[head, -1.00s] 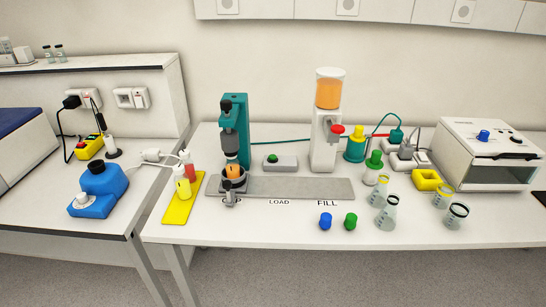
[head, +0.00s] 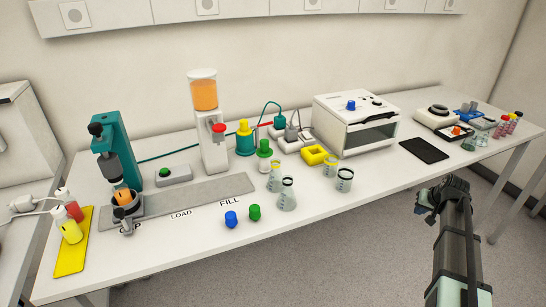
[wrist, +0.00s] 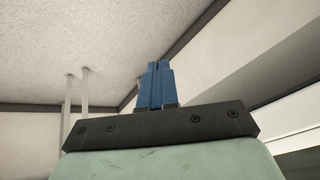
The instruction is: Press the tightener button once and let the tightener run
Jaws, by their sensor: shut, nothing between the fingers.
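The teal tightener (head: 108,150) stands at the left end of the bench in the head view. Its grey head is over an orange-filled vessel (head: 124,197) seated in a round holder on the grey track. A small grey box with a green button (head: 164,172) sits just right of the tightener; a teal cable runs behind it. My gripper (head: 446,190) is at the right, in front of the bench and far from the button. In the wrist view its blue fingers (wrist: 157,85) are together with nothing between them, and only wall and ceiling show beyond.
A white dispenser (head: 210,140) with orange juice stands behind the grey track (head: 200,196). Several flasks (head: 287,195), a blue cap (head: 231,219) and a green cap (head: 254,212) are near the front middle. A white oven (head: 358,125) stands at the back right. A yellow tray (head: 72,255) with bottles is far left.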

